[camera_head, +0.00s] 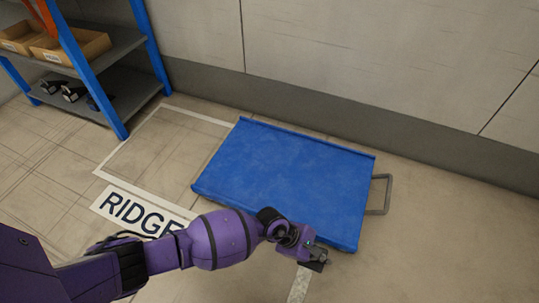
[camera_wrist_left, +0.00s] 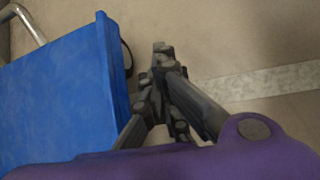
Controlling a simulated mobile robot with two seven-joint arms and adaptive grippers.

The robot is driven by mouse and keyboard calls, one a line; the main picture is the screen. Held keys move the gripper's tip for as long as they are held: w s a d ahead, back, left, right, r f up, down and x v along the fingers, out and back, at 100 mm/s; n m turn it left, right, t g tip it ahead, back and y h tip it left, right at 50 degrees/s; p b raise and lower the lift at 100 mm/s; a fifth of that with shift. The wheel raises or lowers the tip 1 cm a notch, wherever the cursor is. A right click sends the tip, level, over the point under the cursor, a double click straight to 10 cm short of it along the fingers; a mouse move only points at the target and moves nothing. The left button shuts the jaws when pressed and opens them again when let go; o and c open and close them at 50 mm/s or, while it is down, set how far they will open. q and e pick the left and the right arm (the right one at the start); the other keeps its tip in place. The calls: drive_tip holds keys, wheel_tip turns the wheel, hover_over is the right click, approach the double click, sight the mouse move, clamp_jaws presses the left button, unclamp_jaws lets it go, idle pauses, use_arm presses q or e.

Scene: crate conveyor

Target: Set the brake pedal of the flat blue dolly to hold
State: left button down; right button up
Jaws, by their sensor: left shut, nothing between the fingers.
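The flat blue dolly (camera_head: 285,170) stands on the floor in the head view, with a grey bar handle (camera_head: 387,196) at its right end. My left gripper (camera_head: 318,264) is shut and empty, just off the dolly's near edge by its near right corner. In the left wrist view, the shut fingers (camera_wrist_left: 163,50) point down beside the blue dolly (camera_wrist_left: 60,100), with a gap of floor between. A small dark part (camera_wrist_left: 127,58) shows at the dolly's edge there; I cannot tell whether it is a wheel or the brake pedal. The pedal's position is not readable. My right gripper is not in view.
A blue-framed shelf (camera_head: 120,85) with cardboard bins (camera_head: 75,47) stands at the back left. A wall (camera_head: 370,60) runs behind the dolly. White floor lines and a lettered floor label (camera_head: 140,212) lie left of it. The floor at the right is clear.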

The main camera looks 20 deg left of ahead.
use_arm(q)
drive_tip(key=shift+w+d+r+p, duration=0.1)
drive_tip(key=shift+w+r+p, duration=0.25)
drive_tip(key=shift+r, duration=0.3)
drive_tip(key=shift+w+r+p, duration=0.35)
drive_tip(key=shift+r, duration=0.3)
drive_tip(key=shift+r, duration=0.1)
drive_tip(key=r+p, duration=0.1)
drive_tip(key=w+r+p, duration=0.1)
drive_tip(key=r, duration=0.1)
drive_tip(key=r+p, duration=0.1)
drive_tip(key=shift+w+r, duration=0.25)
drive_tip(key=shift+w, duration=0.1)
